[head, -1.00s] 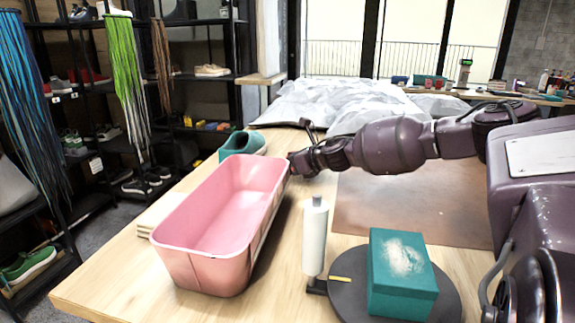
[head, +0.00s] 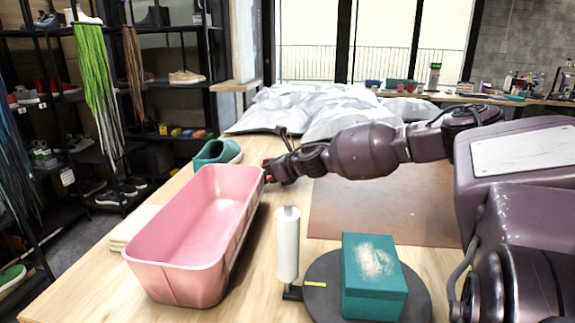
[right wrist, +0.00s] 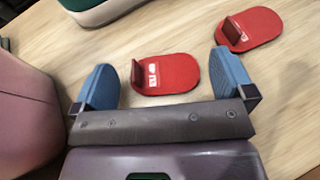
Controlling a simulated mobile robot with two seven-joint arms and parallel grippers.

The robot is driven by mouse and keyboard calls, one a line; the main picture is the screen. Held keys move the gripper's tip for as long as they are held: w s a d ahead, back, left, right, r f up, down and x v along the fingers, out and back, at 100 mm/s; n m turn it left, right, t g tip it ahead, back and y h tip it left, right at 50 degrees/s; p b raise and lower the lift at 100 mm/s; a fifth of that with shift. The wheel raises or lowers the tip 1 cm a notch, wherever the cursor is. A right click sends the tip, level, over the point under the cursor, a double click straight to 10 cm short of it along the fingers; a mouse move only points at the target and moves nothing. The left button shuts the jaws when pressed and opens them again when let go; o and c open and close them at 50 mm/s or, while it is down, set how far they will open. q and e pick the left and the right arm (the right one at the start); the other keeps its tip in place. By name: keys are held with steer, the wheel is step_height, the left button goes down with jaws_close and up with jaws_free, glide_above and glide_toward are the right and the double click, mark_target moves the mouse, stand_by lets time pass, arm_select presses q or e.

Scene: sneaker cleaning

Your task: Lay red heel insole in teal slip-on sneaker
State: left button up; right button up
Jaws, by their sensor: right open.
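The teal slip-on sneaker (head: 217,153) stands on the table behind the pink tub; part of its pale sole shows at the top left of the right wrist view (right wrist: 95,12). In that view one red heel insole (right wrist: 180,82) with a small upright tab and white mark lies on the wood, in the gap between my right gripper's blue fingers (right wrist: 163,70). The fingers are apart, with space on both sides of the insole. A second red insole (right wrist: 262,27) lies beyond the right finger. In the head view my right gripper is mostly hidden behind the tub's rim. My left gripper is not in view.
The pink tub (head: 190,215) stands left of my right gripper; its side fills the wrist view's left edge. A white roller (head: 288,245) and a teal box (head: 374,275) on a dark turntable stand in front. A brown mat (head: 385,205) lies under my right arm.

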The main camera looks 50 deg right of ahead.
steer(key=s+r+p, duration=0.1)
steer(key=s, duration=0.1)
steer(key=s+r+p, duration=0.1)
steer(key=r, duration=0.1)
steer(key=shift+s+d, duration=0.2)
steer(key=shift+s, duration=0.15)
steer(key=p+v, duration=0.4)
steer(key=v, duration=0.1)
steer(key=shift+s, duration=0.8)
steer(key=shift+s+f+p, duration=0.15)
steer(key=shift+s+p, duration=0.05)
steer(key=shift+p, duration=0.15)
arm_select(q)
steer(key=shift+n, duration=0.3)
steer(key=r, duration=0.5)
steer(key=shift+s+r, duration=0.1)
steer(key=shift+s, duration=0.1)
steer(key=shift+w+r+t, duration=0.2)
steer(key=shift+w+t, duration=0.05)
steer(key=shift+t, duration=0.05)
